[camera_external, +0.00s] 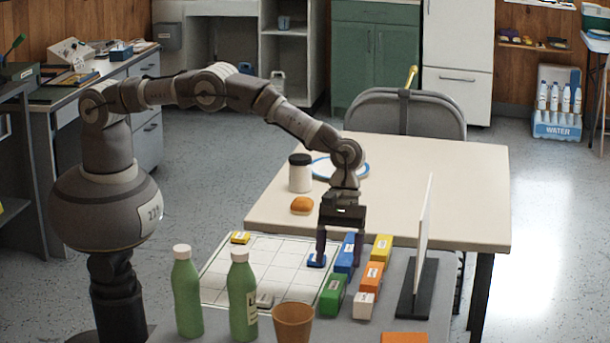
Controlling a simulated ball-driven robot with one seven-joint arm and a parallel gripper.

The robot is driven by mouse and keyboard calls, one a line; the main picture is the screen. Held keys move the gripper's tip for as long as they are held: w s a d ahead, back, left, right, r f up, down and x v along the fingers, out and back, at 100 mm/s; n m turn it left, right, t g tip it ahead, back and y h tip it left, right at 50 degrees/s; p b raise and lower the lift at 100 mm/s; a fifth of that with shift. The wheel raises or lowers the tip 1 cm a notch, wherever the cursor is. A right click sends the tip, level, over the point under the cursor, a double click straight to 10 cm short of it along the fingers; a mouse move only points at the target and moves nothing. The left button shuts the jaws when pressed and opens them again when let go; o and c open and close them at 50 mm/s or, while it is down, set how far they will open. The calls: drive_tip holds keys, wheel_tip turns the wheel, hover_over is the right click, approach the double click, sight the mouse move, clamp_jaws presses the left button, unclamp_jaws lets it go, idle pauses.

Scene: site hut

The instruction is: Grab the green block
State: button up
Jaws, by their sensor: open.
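The green block (332,297) lies on the grey table toward the front of a cluster of coloured blocks, and its top and near end show. My gripper (339,258) points down just behind it, with its fingers apart. The fingers are around or just above the tall blue block (347,250); I cannot tell whether they touch it. A small blue block (315,260) lies by the left finger. The green block is outside the fingers, nearer the camera.
Yellow (381,248), orange (373,275) and white (363,305) blocks stand close on the right, before an upright white panel (422,240). Two green bottles (187,295) and a brown cup (293,322) stand in front. The gridded white board (255,270) has free room.

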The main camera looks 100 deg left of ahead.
sight(335, 284)
drive_tip(key=b+x, duration=0.3)
drive_tip(key=x, duration=0.3)
drive_tip(key=shift+s+d, duration=0.1)
drive_tip(key=shift+d, duration=0.15)
drive_tip(key=shift+f, duration=0.2)
idle(0.4)
drive_tip(key=c, duration=1.1)
drive_tip(key=shift+c, duration=0.2)
